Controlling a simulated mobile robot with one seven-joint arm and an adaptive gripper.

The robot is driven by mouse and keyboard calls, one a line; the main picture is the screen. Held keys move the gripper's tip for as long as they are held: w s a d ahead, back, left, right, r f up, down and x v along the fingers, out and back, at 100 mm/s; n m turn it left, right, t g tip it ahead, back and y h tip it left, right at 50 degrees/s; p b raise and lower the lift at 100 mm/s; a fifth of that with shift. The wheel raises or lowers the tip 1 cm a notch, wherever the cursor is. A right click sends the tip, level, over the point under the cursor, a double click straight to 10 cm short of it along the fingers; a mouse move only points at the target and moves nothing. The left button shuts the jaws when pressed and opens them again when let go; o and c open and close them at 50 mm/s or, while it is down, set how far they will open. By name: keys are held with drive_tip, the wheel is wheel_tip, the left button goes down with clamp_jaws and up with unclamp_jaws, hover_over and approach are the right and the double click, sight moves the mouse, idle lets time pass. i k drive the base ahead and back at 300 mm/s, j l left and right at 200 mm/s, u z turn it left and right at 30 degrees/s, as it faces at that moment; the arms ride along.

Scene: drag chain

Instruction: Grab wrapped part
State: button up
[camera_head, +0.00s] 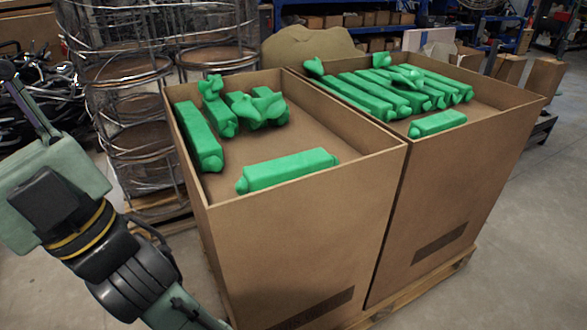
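Green wrapped parts lie in two open cardboard boxes. In the left box (300,198), one wrapped part (288,170) lies along the front wall, another (198,137) along the left wall, and a few more, with loose wrapping ends, sit at the back (258,107). In the right box (480,125), several long wrapped parts (385,92) lie side by side, with one shorter part (438,123) near the front. Part of my arm shows at the lower left, outside the left box. My gripper is not visible in this view.
The boxes stand close together on a wooden pallet (462,262). Round wire cages (125,100) stand behind and left of the left box. Blue shelving with small boxes stands at the back. The floor at the right (540,240) is clear.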

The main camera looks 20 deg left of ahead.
sight(267, 174)
drive_tip(key=i+l+u, duration=0.1)
drive_tip(key=l, duration=0.25)
drive_tip(key=i+l+u, duration=0.1)
drive_tip(key=l, duration=0.25)
drive_tip(key=i+l+u, duration=0.1)
drive_tip(key=l, duration=0.25)
drive_tip(key=i+l, duration=0.1)
drive_tip(key=l, duration=0.25)
drive_tip(key=k+j, duration=0.1)
drive_tip(key=j, duration=0.25)
drive_tip(key=k+j, duration=0.1)
drive_tip(key=j, duration=0.25)
drive_tip(key=u, duration=0.05)
